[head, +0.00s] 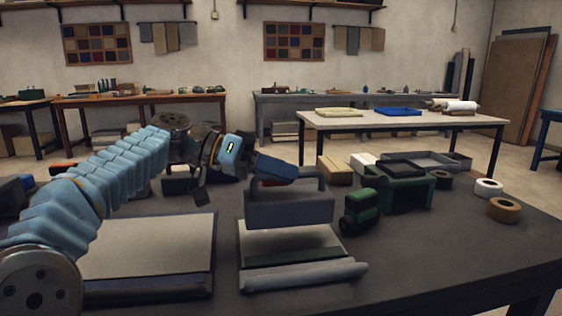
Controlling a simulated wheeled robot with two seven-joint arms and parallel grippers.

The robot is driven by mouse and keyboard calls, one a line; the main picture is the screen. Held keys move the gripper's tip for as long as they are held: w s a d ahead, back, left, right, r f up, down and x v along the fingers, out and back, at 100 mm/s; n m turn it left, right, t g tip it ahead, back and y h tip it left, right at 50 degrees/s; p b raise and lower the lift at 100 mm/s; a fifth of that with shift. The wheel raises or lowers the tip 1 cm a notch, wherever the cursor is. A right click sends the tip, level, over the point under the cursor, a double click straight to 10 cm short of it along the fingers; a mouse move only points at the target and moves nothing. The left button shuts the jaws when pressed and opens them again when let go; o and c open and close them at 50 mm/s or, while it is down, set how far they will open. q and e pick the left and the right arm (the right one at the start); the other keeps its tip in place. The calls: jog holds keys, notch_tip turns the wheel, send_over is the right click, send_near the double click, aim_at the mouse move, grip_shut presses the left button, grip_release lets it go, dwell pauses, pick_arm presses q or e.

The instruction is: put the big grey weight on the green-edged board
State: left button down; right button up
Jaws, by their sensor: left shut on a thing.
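The big grey weight (288,209), a block with a handle on top, hangs level from my left gripper (292,177). My left gripper comes in from the left and is shut on the weight's handle; its fingertips are partly hidden by the handle. The green-edged board (265,246) is a pale panel with a dark green strip along its front. The weight is over the back part of this board, with a shadow under it, and seems to be a little above it. My right gripper is not in view.
A second pale board (150,247) with a dark blue edge lies to the left. A grey roll (303,275) lies along the green-edged board's front. A green and black tool (361,210) stands close on the right, with a dark green stand (408,191) behind. The table's front right is clear.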

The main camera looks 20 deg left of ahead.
aim_at(278, 190)
pick_arm(q)
jog(key=shift+w, duration=0.2)
jog(key=shift+w+a+f, duration=0.1)
jog(key=shift+w+f, duration=0.05)
jog(key=shift+f, duration=0.4)
jog(key=shift+w+a+f, duration=0.1)
jog(key=shift+f, duration=0.45)
jog(key=shift+s+d+f, duration=0.1)
jog(key=shift+f, duration=0.6)
jog(key=c, duration=1.5)
grip_release()
jog(key=shift+f+b, duration=0.3)
jog(key=shift+f, duration=0.05)
jog(key=o, duration=0.5)
jog(key=shift+r, duration=0.1)
jog(key=shift+c, duration=0.2)
jog(key=p+v, duration=0.1)
jog(key=v, duration=1.1)
